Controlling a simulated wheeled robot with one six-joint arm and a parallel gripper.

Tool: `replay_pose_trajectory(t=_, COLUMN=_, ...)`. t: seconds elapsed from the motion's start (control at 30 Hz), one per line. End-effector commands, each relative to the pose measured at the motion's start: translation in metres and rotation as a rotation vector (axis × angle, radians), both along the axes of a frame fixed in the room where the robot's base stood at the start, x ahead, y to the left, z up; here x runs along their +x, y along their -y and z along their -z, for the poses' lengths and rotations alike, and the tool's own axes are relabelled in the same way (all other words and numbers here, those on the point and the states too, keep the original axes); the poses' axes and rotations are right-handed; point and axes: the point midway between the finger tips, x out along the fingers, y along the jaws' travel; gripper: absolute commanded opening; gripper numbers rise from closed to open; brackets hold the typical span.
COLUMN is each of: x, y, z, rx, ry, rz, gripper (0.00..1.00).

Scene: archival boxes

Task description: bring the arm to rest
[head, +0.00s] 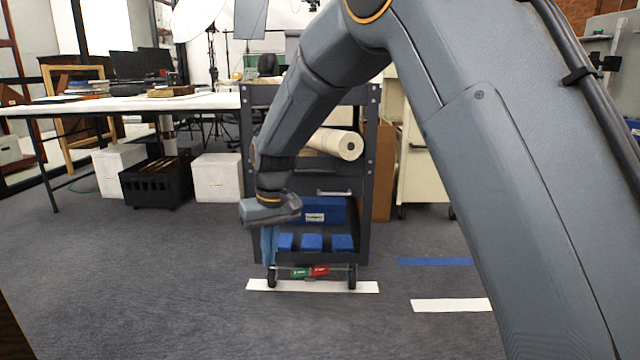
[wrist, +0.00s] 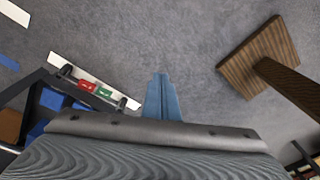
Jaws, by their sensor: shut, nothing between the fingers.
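My arm reaches across the head view from the upper right, and its wrist hangs down in front of the left part of a dark cart (head: 246,150). My gripper (head: 269,262) points down with its blue fingers together. In the wrist view the gripper (wrist: 160,76) shows as one narrow blue wedge with nothing held and bare carpet beyond the tips. My arm hides part of the cart and of the room on the right.
The cart carries a cream roll (head: 338,144), a blue box (head: 322,210) and several small blue boxes (head: 311,242). A red and a green item (head: 319,271) show at its base. A wooden post on a square base (wrist: 250,62) stands right in the wrist view. Carpet lies free at left.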

Motion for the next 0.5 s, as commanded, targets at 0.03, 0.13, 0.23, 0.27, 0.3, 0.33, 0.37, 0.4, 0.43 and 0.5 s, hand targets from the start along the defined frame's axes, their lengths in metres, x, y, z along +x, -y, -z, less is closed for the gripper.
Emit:
replay_pose_trajectory(t=0.03, x=-0.025, y=0.001, z=-0.022, rx=0.004, ry=-0.001, rz=-0.006, gripper=0.00)
replay_pose_trajectory(t=0.13, x=-0.070, y=0.005, z=-0.049, rx=0.010, ry=-0.011, rz=-0.014, gripper=0.00)
replay_pose_trajectory(t=0.23, x=-0.117, y=0.012, z=-0.072, rx=0.017, ry=-0.020, rz=-0.022, gripper=0.00)
replay_pose_trajectory(t=0.27, x=-0.131, y=0.014, z=-0.078, rx=0.018, ry=-0.023, rz=-0.023, gripper=0.00)
replay_pose_trajectory(t=0.3, x=-0.149, y=0.018, z=-0.086, rx=0.021, ry=-0.026, rz=-0.026, gripper=0.00)
replay_pose_trajectory(t=0.33, x=-0.163, y=0.021, z=-0.091, rx=0.022, ry=-0.029, rz=-0.029, gripper=0.00)
replay_pose_trajectory(t=0.37, x=-0.178, y=0.025, z=-0.096, rx=0.023, ry=-0.031, rz=-0.032, gripper=0.00)
replay_pose_trajectory(t=0.4, x=-0.196, y=0.031, z=-0.102, rx=0.024, ry=-0.035, rz=-0.034, gripper=0.00)
replay_pose_trajectory(t=0.43, x=-0.211, y=0.035, z=-0.106, rx=0.026, ry=-0.038, rz=-0.037, gripper=0.00)
replay_pose_trajectory(t=0.5, x=-0.242, y=0.045, z=-0.114, rx=0.029, ry=-0.046, rz=-0.041, gripper=0.00)
